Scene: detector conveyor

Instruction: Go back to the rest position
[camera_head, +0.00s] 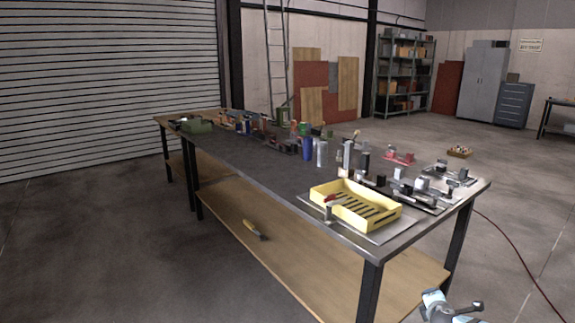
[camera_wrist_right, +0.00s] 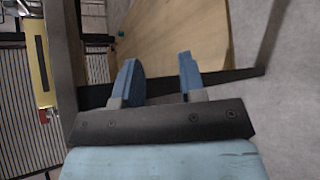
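My right gripper (camera_wrist_right: 160,78) shows in the right wrist view with its two blue fingers apart and nothing between them. Behind the fingers are the table's wooden lower shelf (camera_wrist_right: 170,35) and the grey floor. A light blue and dark part of my right arm (camera_head: 440,308) shows at the bottom right of the head view, in front of the table's near right end and apart from it. My left gripper is in neither view.
A long dark-topped table (camera_head: 240,158) carries a yellow crate (camera_head: 385,222) at its near end and several small metal parts and tools. A yellow-handled tool (camera_head: 253,229) lies on the lower shelf. A red cable (camera_head: 520,262) crosses the floor at right. Floor at left is clear.

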